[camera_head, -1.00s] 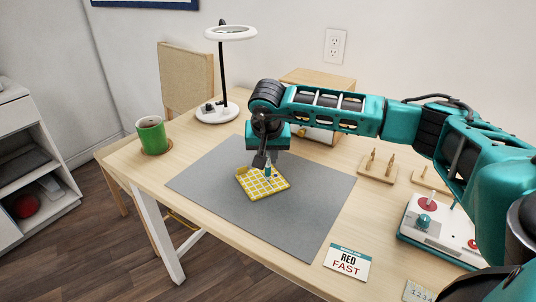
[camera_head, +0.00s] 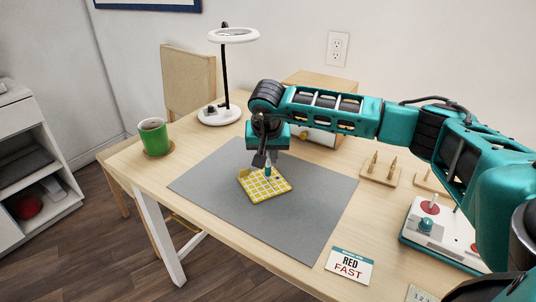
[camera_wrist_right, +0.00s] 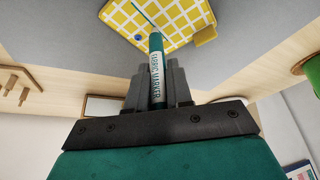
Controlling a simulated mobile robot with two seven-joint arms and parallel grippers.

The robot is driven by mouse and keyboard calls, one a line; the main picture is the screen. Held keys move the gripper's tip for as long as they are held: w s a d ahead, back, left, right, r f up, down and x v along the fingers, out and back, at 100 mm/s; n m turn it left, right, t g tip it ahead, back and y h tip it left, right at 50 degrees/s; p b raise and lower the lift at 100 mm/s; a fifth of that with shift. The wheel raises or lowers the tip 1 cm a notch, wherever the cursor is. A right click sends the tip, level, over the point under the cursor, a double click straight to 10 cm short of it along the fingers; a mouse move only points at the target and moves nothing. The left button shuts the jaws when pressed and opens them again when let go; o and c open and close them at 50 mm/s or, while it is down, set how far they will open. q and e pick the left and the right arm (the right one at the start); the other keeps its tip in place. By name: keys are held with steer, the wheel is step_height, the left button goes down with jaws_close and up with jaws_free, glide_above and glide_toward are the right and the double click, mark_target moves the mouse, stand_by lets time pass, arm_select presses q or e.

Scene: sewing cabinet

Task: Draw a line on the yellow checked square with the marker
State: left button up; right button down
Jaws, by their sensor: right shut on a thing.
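The yellow checked square (camera_head: 263,192) lies on the grey mat (camera_head: 290,225), and it fills the upper middle of the wrist view (camera_wrist_right: 182,34). My right gripper (camera_head: 268,160) is above the square, pointing down. In the wrist view its fingers (camera_wrist_right: 157,88) are shut on the teal and white fabric marker (camera_wrist_right: 156,72). The marker's tip end points at the square; exact contact is hard to tell. A thin teal line (camera_wrist_right: 143,13) shows on the square, leading to the tip end. My left gripper is not in view.
A green mug (camera_head: 153,138) and a ring lamp (camera_head: 219,114) stand at the table's left and back. Wooden peg stands (camera_head: 380,172), a red-and-teal button box (camera_head: 440,238) and a "RED FAST" card (camera_head: 350,266) are on the right. The mat around the square is clear.

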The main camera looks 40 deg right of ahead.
steer(key=shift+w, duration=0.25)
stand_by(0.3)
steer(key=shift+w+d, duration=0.1)
steer(key=shift+w, duration=0.3)
stand_by(0.5)
steer(key=shift+w, duration=0.35)
stand_by(0.6)
steer(key=shift+w+d, duration=0.1)
steer(key=shift+w, duration=0.4)
steer(key=shift+r, duration=0.4)
stand_by(1.0)
steer(key=shift+r+p, duration=2)
steer(key=shift+r, duration=0.1)
